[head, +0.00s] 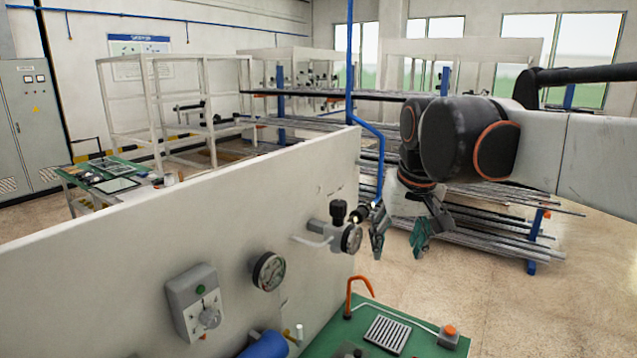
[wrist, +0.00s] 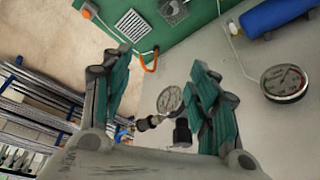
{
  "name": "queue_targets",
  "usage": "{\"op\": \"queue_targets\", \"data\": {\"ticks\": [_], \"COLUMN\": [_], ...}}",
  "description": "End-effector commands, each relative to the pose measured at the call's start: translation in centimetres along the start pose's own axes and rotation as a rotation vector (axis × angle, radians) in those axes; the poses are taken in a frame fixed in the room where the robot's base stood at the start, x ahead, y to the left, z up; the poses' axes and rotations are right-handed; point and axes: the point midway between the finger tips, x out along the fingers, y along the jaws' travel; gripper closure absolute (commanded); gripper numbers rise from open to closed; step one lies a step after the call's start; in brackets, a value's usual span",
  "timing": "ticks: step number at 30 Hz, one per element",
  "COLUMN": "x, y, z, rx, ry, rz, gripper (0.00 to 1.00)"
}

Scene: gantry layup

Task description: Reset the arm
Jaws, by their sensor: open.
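My gripper (head: 399,236) hangs at the end of my arm, in the right half of the head view, with its fingers pointing down. In the wrist view my gripper (wrist: 160,98) shows its two teal-padded fingers spread apart, with nothing held between them. Beyond the fingers in that view are a pressure gauge (wrist: 170,100) and a black-knobbed valve (wrist: 182,133). In the head view, the valve (head: 338,212) and its gauge (head: 352,238) sit on the pale panel to the left of my gripper, apart from it.
The pale panel (head: 200,235) also carries a second gauge (head: 269,272) and a grey switch box (head: 195,303). A green bench (head: 335,340) with an orange hook (head: 357,287) stands below. Racks of metal bars (head: 490,240) stand behind my gripper. Open floor (head: 430,285) shows between.

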Motion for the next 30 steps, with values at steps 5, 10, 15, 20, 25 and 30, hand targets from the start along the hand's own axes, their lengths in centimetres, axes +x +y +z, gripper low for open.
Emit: {"op": "queue_targets", "data": {"ticks": [5,10,15,20,25,30], "x": [4.1,8.0,12.7,16.2,17.9,17.9], "y": [1.8,3.1,4.2,4.8,5.1,5.2], "z": [7.3,13.8,20.0,24.2,26.2,26.3], "rx": [0.007,0.013,0.017,0.02,0.021,0.021], "ry": [0.075,0.148,0.218,0.267,0.293,0.297], "rz": [0.005,0.012,0.022,0.03,0.035,0.036], "gripper": [0.45,0.45,0.45,0.45,0.45,0.45]}}
